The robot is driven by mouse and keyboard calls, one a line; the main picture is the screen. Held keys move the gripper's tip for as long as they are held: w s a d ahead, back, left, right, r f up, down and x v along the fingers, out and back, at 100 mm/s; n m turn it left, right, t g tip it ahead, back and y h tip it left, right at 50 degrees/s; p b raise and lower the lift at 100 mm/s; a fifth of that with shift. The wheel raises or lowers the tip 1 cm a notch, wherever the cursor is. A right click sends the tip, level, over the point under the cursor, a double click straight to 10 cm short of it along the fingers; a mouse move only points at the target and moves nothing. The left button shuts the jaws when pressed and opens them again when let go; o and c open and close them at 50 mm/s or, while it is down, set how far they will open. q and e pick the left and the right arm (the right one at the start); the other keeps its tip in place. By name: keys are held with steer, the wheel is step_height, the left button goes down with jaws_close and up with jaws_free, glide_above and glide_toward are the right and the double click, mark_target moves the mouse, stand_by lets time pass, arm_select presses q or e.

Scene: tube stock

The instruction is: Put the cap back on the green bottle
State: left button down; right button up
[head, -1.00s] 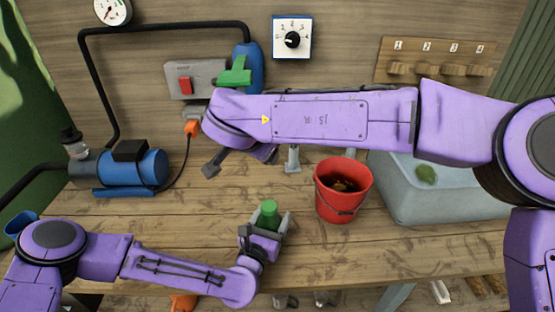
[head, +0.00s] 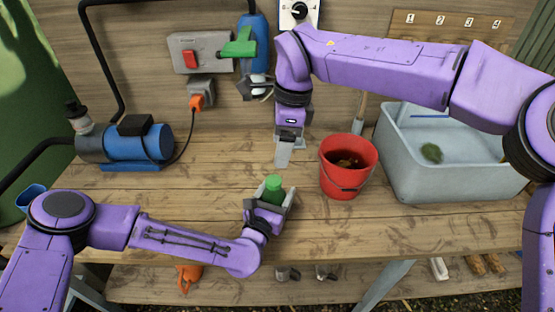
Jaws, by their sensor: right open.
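The green bottle (head: 271,196) stands upright at the front middle of the bench, between the fingers of my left gripper (head: 270,200), which is shut on it. The bottle's top is a lighter green; I cannot tell whether this is a cap or the bare neck. No separate cap shows. My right gripper (head: 284,155) points down just above and slightly right of the bottle, behind it in the picture. It is open and seems empty; its fingers show nearly edge-on.
A red bucket (head: 346,184) with dark contents stands right of the bottle. A grey basin (head: 455,183) is farther right. A blue pump (head: 140,150) sits at left. A green-handled spray bottle (head: 240,42) hangs on the back wall. The front bench boards beside the bottle are mostly clear.

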mark_target(273, 180)
steer(key=f, duration=0.3)
steer(key=a+f, duration=0.1)
steer(key=f, duration=0.5)
steer(key=shift+a+f, duration=0.25)
steer(key=shift+f, duration=0.05)
steer(key=c, duration=1.3)
steer(key=m, duration=0.3)
steer(key=m+t, duration=0.1)
steer(key=m, duration=0.4)
steer(key=shift+s, duration=0.1)
steer(key=m+h, duration=0.1)
steer(key=m, duration=0.4)
steer(key=shift+a+t, duration=0.1)
steer(key=shift+t, duration=0.2)
steer(key=m, duration=0.5)
steer(key=shift+h, duration=0.4)
steer(key=o, duration=1.2)
steer(key=shift+o, duration=0.2)
